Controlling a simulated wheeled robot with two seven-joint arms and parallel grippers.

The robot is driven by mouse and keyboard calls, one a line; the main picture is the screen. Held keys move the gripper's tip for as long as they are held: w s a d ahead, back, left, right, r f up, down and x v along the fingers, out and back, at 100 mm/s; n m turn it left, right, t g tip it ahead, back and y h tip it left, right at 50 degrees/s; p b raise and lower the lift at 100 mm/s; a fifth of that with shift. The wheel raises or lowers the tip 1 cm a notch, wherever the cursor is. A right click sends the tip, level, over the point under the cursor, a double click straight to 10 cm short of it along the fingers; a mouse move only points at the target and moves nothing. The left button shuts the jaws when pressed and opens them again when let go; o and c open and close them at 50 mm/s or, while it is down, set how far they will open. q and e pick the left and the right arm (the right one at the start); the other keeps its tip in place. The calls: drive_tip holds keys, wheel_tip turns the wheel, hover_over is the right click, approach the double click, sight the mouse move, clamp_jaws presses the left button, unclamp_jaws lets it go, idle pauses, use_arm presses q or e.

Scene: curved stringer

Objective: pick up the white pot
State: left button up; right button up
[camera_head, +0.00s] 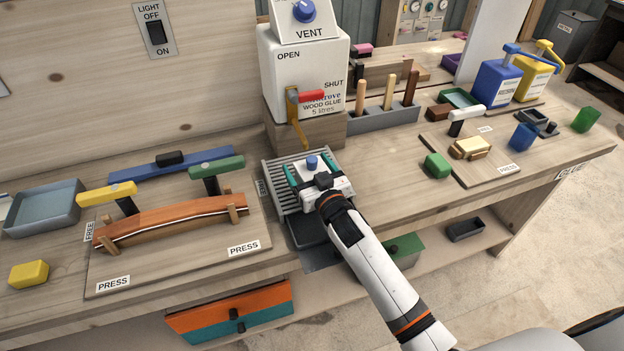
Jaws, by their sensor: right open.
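My right gripper (311,170) reaches in from the lower right and is open. Its two teal-lined fingers stand on either side of a small white thing with a blue top (312,162), which seems to be the white pot. Most of this thing is hidden by the gripper's white body, and I cannot tell whether the fingers touch it. It is over the grey slatted grate (272,182), below the spout of the wood glue tank. My left gripper is not in view.
The white glue tank (305,70) with its red lever (311,96) stands just behind. A clamped curved wooden strip (170,222) lies on a board to the left. A grey rack with wooden handles (385,117) stands behind right. The bench front right of the grate is clear.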

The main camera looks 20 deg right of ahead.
drive_tip(key=shift+c, duration=0.4)
drive_tip(key=c, duration=1.1)
drive_tip(key=shift+r, duration=0.1)
